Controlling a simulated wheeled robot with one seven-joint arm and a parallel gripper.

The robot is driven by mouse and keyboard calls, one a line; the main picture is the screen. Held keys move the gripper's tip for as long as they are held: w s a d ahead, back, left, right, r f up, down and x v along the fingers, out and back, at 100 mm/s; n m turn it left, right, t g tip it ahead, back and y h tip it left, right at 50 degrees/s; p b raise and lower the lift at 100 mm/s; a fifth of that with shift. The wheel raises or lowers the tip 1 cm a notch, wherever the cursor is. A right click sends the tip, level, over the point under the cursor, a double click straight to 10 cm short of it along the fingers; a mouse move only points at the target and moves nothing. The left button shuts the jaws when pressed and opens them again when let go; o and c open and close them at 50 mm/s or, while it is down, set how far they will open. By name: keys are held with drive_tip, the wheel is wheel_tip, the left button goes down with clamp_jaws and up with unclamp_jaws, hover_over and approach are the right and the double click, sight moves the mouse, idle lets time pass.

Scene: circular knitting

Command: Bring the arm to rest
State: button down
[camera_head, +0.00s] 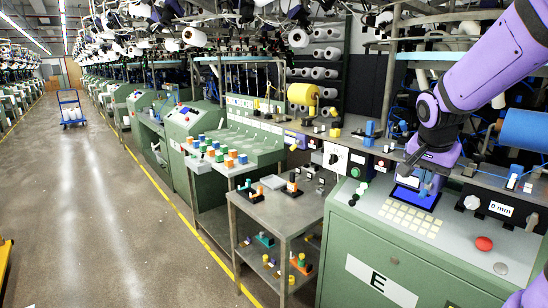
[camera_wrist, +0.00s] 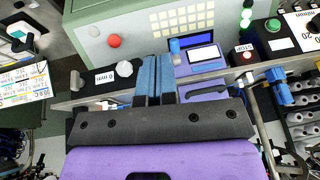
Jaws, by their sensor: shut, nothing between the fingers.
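My purple arm (camera_head: 490,60) reaches in from the upper right in the head view. In the wrist view, the two blue-grey fingers of my gripper (camera_wrist: 156,62) lie side by side, shut, with nothing held. The screen (camera_wrist: 199,55) shows just right of the fingertips there. I cannot tell the exact gap between fingertips and panel.
A steel cart (camera_head: 278,211) with small parts stands left.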

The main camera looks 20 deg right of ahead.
drive_tip(key=s+a+r+n+t+y, duration=0.1)
drive_tip(key=s+a+r+n, duration=0.2)
drive_tip(key=s+a+n, duration=0.3)
drive_tip(key=s+a+r+n+t+y, duration=0.1)
drive_tip(key=s+a+n, duration=0.6)
drive_tip(key=a, duration=0.8)
drive_tip(key=shift+s+r+y, duration=0.2)
drive_tip(key=shift+r+y, duration=0.5)
drive_tip(key=shift+r, duration=0.25)
